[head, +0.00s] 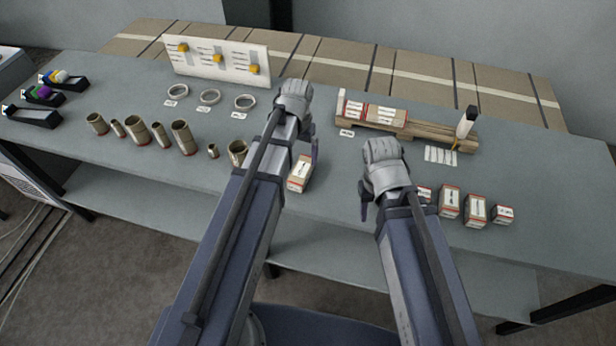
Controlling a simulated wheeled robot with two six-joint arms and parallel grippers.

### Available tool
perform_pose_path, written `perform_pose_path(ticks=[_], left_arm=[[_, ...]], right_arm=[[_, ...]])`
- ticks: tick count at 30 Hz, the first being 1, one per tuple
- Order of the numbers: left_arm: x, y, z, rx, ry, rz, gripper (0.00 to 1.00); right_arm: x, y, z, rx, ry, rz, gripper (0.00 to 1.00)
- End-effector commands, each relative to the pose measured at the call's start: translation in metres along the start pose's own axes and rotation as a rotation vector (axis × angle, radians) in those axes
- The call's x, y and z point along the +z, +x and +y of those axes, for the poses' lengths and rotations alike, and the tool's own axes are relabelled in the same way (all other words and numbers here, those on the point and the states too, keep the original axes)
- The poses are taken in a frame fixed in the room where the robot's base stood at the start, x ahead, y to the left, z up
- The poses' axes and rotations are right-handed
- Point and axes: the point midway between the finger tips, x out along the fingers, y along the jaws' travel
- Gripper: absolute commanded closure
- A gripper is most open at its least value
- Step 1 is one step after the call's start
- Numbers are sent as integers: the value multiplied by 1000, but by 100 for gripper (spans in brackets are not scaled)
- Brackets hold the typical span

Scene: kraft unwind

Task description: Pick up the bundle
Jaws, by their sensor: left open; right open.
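No single thing is plainly marked as the bundle. A low wooden pallet-like stand (425,130) at the right back of the table carries red-and-white boxes (385,114), lying together on its left part. My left gripper (294,98) is over the middle of the table, left of the stand. My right gripper (383,160) is in front of the stand, apart from it in the picture. Both grippers are open; their fingertips are largely hidden, and I see nothing held in them.
Kraft tubes (137,131) stand and rings (210,97) lie on the grey table (330,215) at left. A white board (216,60) stands at the back. Small boxes (449,200) stand at the front right; another box (300,174) is beside my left arm. Strapped brown material (420,78) lies behind.

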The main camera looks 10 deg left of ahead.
Motion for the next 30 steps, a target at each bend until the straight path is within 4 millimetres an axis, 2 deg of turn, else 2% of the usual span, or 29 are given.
perform_pose_path(ticks=[10, 20, 30], left_arm=[[0, 26, 1, 0, 0, 0, 3], [0, 32, 2, 0, 1, 0, 3], [-1, 72, 5, 0, 0, 0, 3]], right_arm=[[-2, 26, -2, 0, 0, 0, 50], [-2, 32, -3, 0, 0, 0, 50], [-4, 72, -7, 0, 0, 0, 50]])
